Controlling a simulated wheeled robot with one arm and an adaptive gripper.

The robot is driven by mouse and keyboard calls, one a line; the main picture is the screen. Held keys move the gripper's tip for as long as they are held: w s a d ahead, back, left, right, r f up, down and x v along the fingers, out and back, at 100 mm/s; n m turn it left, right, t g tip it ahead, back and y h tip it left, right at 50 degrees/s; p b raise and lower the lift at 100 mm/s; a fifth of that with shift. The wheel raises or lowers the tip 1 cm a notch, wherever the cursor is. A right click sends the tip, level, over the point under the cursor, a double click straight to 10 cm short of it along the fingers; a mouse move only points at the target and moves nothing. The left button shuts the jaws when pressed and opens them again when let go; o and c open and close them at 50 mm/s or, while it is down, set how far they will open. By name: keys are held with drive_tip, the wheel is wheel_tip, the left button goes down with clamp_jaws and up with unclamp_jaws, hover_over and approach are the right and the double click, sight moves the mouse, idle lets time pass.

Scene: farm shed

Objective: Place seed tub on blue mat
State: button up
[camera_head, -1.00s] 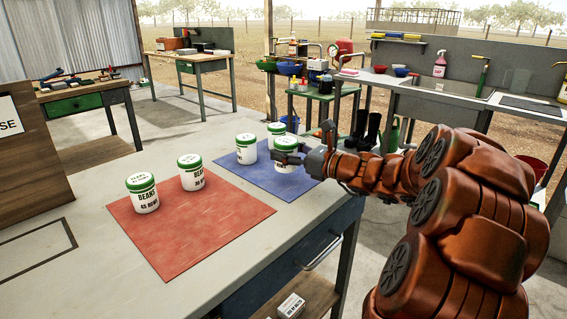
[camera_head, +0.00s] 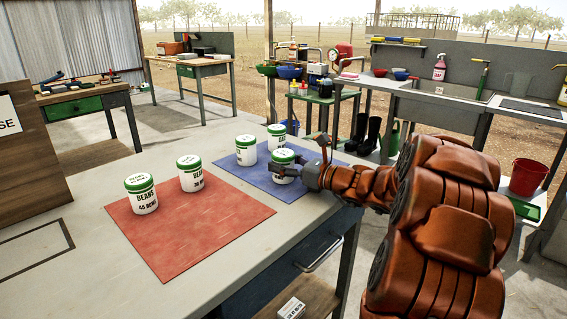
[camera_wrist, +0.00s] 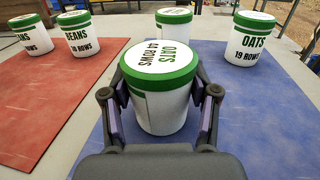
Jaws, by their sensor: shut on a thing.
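My gripper (camera_head: 288,170) is shut on a white seed tub with a green lid (camera_head: 284,161), labelled OATS. In the wrist view the fingers (camera_wrist: 160,108) grip both sides of this tub (camera_wrist: 165,112), which is upright. It is over the near right part of the blue mat (camera_head: 262,183); its base looks at or very near the mat, but contact is hard to tell. Two other tubs stand on the blue mat behind it: one at left (camera_head: 246,150) and one farther back (camera_head: 276,135). One of them reads OATS 19 ROWS (camera_wrist: 252,42) in the wrist view.
A red mat (camera_head: 185,235) to the left holds two BEANS tubs, a near one (camera_head: 142,196) and a far one (camera_head: 190,175). A wooden board (camera_head: 35,165) stands at the left of the workbench (camera_head: 75,285). Bare blue mat lies around the held tub.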

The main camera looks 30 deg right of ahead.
drive_tip(key=o, duration=1.3)
drive_tip(key=shift+r, duration=0.15)
drive_tip(key=shift+s+d+r, duration=0.1)
drive_tip(key=shift+s+d, duration=0.05)
drive_tip(key=shift+s, duration=0.1)
drive_tip(key=p+v, duration=0.1)
drive_tip(key=v, duration=1)
drive_tip(key=shift+s, duration=0.2)
